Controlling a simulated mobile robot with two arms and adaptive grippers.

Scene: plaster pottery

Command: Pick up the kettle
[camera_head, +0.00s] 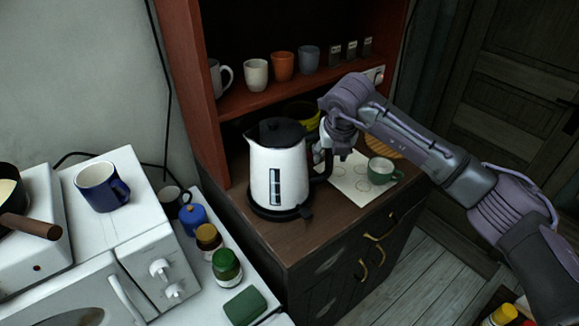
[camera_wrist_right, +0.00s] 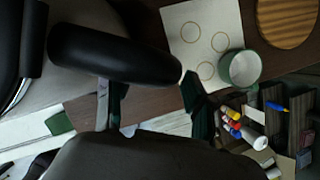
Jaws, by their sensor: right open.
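The kettle (camera_head: 275,168) is white with a black lid, a black handle and a dark base. It stands upright on the brown cabinet top. My right gripper (camera_head: 325,155) is at the kettle's right side, by the handle. In the right wrist view the black handle (camera_wrist_right: 115,55) lies across the picture just beyond the fingertips of my open right gripper (camera_wrist_right: 153,98). I cannot tell whether a finger touches the handle. The gripper partly hides the handle in the head view. My left gripper is not in view.
A green cup (camera_head: 381,171) and a sheet with ring marks (camera_head: 350,182) lie right of the kettle, close to my right arm. A red shelf (camera_head: 270,97) with mugs rises behind. Several jars (camera_head: 226,266) and a blue mug (camera_head: 100,187) stand at left.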

